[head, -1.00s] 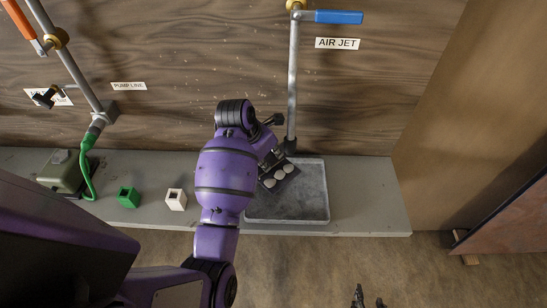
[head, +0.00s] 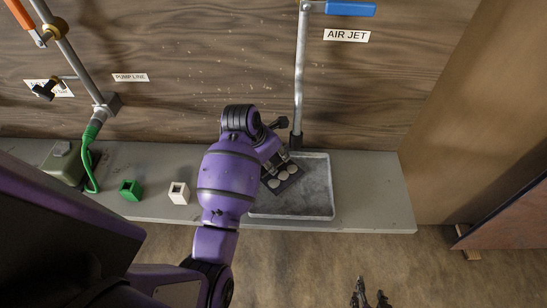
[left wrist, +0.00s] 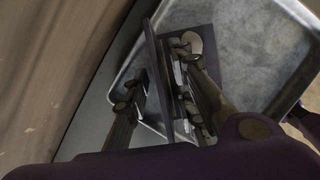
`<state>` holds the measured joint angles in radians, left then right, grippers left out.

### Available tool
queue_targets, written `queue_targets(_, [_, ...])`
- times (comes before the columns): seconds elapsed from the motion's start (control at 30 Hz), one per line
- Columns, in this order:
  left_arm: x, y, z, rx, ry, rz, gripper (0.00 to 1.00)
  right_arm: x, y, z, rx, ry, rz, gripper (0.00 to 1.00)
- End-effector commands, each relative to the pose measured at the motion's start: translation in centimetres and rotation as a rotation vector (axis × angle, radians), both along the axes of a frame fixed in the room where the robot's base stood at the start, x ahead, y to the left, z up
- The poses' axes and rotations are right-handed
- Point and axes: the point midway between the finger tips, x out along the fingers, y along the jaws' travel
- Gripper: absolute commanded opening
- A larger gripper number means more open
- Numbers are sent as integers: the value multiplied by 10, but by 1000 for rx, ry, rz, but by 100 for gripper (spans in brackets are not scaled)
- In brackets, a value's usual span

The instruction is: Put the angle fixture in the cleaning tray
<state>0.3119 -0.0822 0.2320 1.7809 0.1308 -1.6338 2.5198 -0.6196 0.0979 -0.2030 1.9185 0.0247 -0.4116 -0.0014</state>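The angle fixture (head: 271,181), a dark angled plate with pale round discs, is at the upper left of the grey cleaning tray (head: 318,207), over its inside near the left rim. In the left wrist view the fixture (left wrist: 202,34) shows one flange edge-on between my fingers, with the tray (left wrist: 262,50) behind. My left gripper (head: 274,156) is at the fixture; its fingers (left wrist: 165,85) stand either side of the flange, the left one with a visible gap. I cannot tell whether the fixture rests on the tray floor. My right gripper (head: 371,297) is open and empty, low in the head view.
An air-jet pipe (head: 299,85) with a blue handle (head: 350,9) rises behind the tray. The bench right of the tray is clear.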

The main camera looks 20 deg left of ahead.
Motion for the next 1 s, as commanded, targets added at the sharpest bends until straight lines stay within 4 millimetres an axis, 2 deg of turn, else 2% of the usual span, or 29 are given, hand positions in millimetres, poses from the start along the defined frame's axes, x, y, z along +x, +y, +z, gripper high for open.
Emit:
queue_targets(0.27, [-1, 1, 7, 0, -2, 0, 23, -1, 0, -1, 0, 2, 0, 40])
queue_targets(0.37, [-5, 4, 21, -1, -3, 1, 23, -2, 1, -2, 1, 5, 0, 40])
queue_targets(0.7, [-29, 18, 89, 0, -4, 1, 23, 0, 1, -1, 1, 0, 0, 40])
queue_targets(0.83, [-35, 23, 104, 2, -2, 0, 23, 1, 1, 0, 2, -2, 0, 40])
queue_targets(1.0, [-39, 24, 113, 0, 0, 0, 23, 1, 1, 0, 2, -2, 0, 40])
